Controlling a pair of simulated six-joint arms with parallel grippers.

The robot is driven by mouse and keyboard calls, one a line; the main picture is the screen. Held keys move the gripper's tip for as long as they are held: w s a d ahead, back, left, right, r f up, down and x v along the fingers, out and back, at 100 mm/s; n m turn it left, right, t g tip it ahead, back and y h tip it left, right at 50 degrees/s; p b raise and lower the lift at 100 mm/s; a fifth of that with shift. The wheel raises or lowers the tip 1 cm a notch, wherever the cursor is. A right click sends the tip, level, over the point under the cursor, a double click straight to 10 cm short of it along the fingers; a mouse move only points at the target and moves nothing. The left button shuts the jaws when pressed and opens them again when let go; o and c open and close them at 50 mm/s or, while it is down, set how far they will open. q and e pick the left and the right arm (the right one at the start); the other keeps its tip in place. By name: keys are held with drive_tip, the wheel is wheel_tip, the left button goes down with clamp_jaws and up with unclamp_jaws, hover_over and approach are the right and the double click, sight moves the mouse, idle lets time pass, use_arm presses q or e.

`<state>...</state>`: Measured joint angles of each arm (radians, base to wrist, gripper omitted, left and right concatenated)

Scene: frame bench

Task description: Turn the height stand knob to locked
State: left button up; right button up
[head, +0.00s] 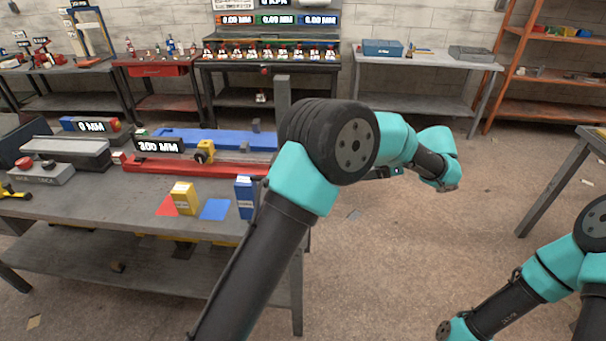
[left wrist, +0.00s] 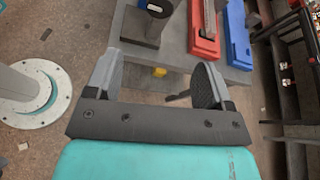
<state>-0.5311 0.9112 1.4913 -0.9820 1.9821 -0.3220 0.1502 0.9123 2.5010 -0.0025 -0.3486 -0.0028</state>
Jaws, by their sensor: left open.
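A grey upright post (head: 283,92) rises at the bench's right end in the head view; its lower part is hidden behind my left arm. In the left wrist view a dark stand (left wrist: 143,27) on the bench carries a round dark piece with a pale centre (left wrist: 159,8), cut by the top edge. I cannot tell whether this is the height stand knob, nor its setting. My left gripper (left wrist: 158,65) is open and empty, with its fingers spread near the bench edge. In the head view its fingers are not clear. My right gripper is out of frame.
The bench (head: 90,205) holds a red rail (head: 190,166), a blue rail (head: 180,136), a "300 MM" display (head: 158,145), a yellow block (head: 184,198) and a blue box (head: 245,198). Open floor (head: 400,255) lies right of the bench.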

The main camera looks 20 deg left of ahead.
use_arm(q)
drive_tip(key=shift+r, duration=0.2)
drive_tip(key=x, duration=1.7)
drive_tip(key=shift+a, duration=0.2)
drive_tip(key=shift+c, duration=0.2)
drive_tip(key=c, duration=0.9)
drive_tip(key=shift+m+g+h, duration=0.3)
drive_tip(key=shift+m+g, duration=0.9)
drive_tip(key=shift+m, duration=0.7)
